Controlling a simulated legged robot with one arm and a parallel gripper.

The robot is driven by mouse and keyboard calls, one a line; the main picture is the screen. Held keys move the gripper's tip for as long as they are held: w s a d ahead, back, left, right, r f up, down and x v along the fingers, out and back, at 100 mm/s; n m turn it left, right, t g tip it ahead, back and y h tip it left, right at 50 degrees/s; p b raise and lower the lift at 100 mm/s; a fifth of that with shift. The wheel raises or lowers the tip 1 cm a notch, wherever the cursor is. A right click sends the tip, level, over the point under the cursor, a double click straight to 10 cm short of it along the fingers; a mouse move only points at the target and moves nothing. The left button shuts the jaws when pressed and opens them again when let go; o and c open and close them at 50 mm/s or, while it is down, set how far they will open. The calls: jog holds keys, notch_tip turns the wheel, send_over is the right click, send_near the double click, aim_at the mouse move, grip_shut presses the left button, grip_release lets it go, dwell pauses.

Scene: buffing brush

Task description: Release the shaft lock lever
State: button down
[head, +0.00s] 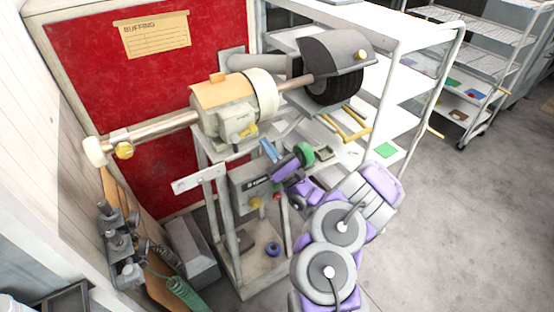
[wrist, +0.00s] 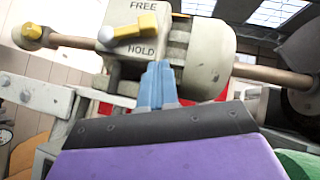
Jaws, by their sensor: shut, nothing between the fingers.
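The shaft lock lever (wrist: 130,31) is on a pale box on the motor housing (wrist: 207,60), in the wrist view. It has a yellow grip and a silver end, and lies slightly tilted between the printed words FREE above and HOLD below. In the head view the lever (head: 248,131) is a small yellow piece on the motor's front. My gripper (wrist: 159,68) has blue fingers pressed together, with nothing between them. Its tips are below and right of the lever, near the word HOLD, and look apart from the lever. In the head view my gripper (head: 268,149) is just below the motor.
A long shaft (head: 160,129) runs left to a pale end with a yellow knob (head: 124,151). A dark buffing wheel (head: 325,85) under a grey hood is at the right. A control box (head: 250,185) and stand are below. A white shelf rack (head: 400,80) stands behind.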

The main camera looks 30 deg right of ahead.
aim_at(244, 133)
jog(key=shift+s+a+r+b, duration=0.1)
jog(key=shift+a+r+b, duration=0.1)
jog(key=shift+r, duration=0.65)
jog(key=shift+s+a+r+b, duration=0.1)
jog(key=shift+a+r+b, duration=0.1)
jog(key=shift+r, duration=0.6)
jog(key=shift+w+a+r+n, duration=0.1)
jog(key=shift+w+r+n, duration=0.05)
jog(key=shift+n, duration=0.15)
jog(key=shift+r+n+y, duration=0.15)
jog(key=shift+n+y, duration=0.15)
jog(key=shift+y, duration=0.1)
